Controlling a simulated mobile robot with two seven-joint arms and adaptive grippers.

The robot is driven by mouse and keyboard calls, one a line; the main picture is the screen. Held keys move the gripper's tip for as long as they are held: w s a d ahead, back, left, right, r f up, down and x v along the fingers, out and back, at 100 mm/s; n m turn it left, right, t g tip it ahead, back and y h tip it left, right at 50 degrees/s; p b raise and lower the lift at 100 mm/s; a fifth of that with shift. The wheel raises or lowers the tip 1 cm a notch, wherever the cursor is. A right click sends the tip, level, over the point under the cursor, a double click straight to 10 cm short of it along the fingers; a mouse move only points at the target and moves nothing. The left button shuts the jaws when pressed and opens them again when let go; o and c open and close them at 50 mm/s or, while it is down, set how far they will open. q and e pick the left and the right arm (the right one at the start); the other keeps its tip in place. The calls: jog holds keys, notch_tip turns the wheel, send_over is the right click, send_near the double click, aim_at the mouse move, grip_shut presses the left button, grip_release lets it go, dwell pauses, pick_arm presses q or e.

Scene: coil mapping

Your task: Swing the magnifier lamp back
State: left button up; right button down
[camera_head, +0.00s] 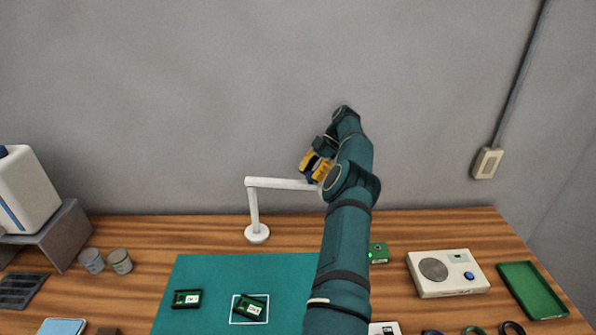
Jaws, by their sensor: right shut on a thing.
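The magnifier lamp (256,205) stands at the back of the wooden bench. Its white round base is on the bench behind the green mat, its post is upright, and its white arm reaches level to the right. My right gripper (317,178), yellow and dark, is shut on the far end of the lamp's arm. The lamp's head is mostly hidden behind my right arm; only a pale edge shows beside the gripper. My left gripper is not in view.
The green mat (205,270) holds two small green boards, one in a white outline (249,308). A beige box with a round grille (447,272) and a green tray (531,289) lie right.

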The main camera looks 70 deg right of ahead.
jog(key=shift+f, duration=0.1)
dwell(0.4)
jog(key=c, duration=0.6)
grip_release()
jog(key=shift+w+d, duration=0.1)
jog(key=shift+w, duration=0.05)
jog(key=shift+c, duration=0.2)
